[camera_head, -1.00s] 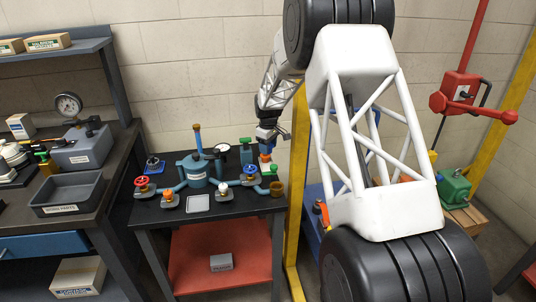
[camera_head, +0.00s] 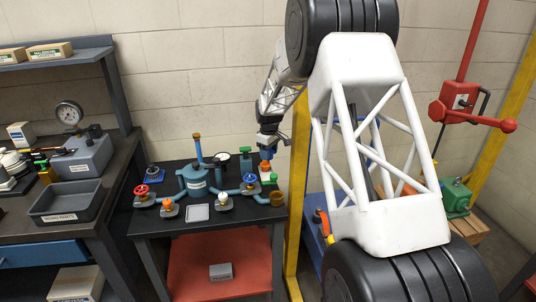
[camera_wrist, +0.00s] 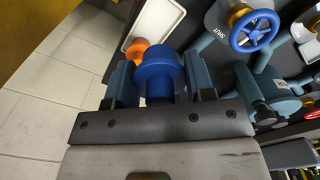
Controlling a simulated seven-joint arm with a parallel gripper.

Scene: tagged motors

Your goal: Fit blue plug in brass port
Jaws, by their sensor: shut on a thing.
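The blue plug (camera_wrist: 158,75) is round with a wide flange. In the wrist view it sits between the two teal fingers of my gripper (camera_wrist: 160,85), which is shut on it. In the head view my gripper (camera_head: 267,150) is above the back right of the dark bench, and the plug is too small to make out. The brass port (camera_head: 277,193) is a short open cup at the right end of the teal pipework, near the bench's right edge. My gripper is above and behind it, apart from it. I cannot pick out the port in the wrist view.
An orange piece (camera_head: 266,166) and a green piece (camera_head: 268,178) stand just below my gripper. A blue handwheel (camera_head: 250,178) is left of the port, and it also shows in the wrist view (camera_wrist: 254,30). A teal tank (camera_head: 195,181) and a yellow post (camera_head: 297,200) flank this area.

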